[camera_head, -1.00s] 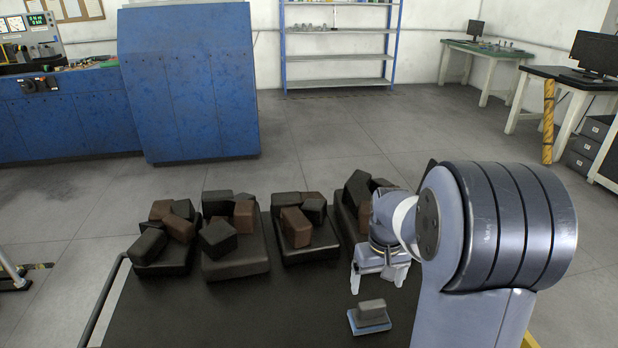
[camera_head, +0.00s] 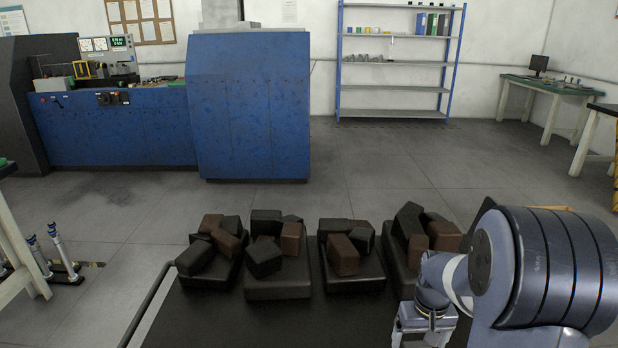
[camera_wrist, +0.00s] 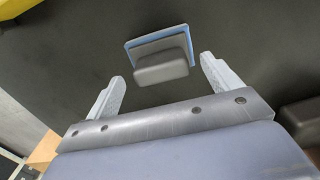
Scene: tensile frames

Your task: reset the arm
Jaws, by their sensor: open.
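My gripper (camera_wrist: 161,80) is open and empty in the wrist view, with its two pale fingers spread apart. A grey block on a blue-edged base (camera_wrist: 160,55) lies on the dark surface just beyond the fingertips, between their lines and not held. In the head view my gripper (camera_head: 424,335) is at the lower right edge, hanging below my folded arm, with its fingertips cut off by the frame. The grey block is out of the head view now.
Several dark trays (camera_head: 279,288) with black and brown blocks stand along the far side of the black deck (camera_head: 250,325). A blue machine (camera_head: 250,105) and a shelf rack (camera_head: 393,90) stand beyond open floor. A green-topped table (camera_head: 556,87) is at right.

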